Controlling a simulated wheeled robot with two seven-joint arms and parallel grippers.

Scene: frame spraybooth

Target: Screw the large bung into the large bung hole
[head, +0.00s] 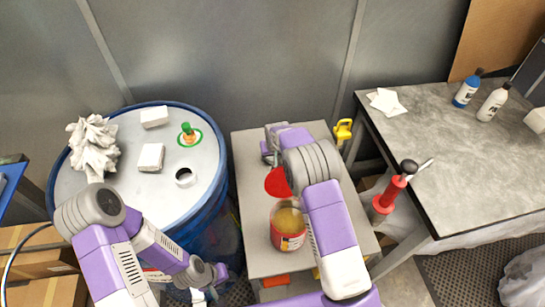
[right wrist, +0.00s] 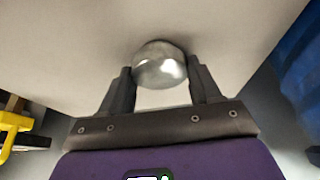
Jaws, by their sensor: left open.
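The large bung hole (head: 184,178) is a dark round opening with a pale rim in the drum's light grey lid (head: 130,185). A round, shiny silver piece, which looks like the large bung (right wrist: 160,66), is between the fingertips of my right gripper (right wrist: 161,80) in the right wrist view, over the grey cart top (right wrist: 70,50). The fingers sit close at both its sides; I cannot tell whether they grip it. My left gripper (head: 208,294) is open and low, in front of the drum.
On the lid are a crumpled white cloth (head: 93,145), two white blocks (head: 150,157) and an orange-and-green fitting (head: 188,134) within a green ring. A red can (head: 288,226) stands on the grey cart (head: 255,250).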

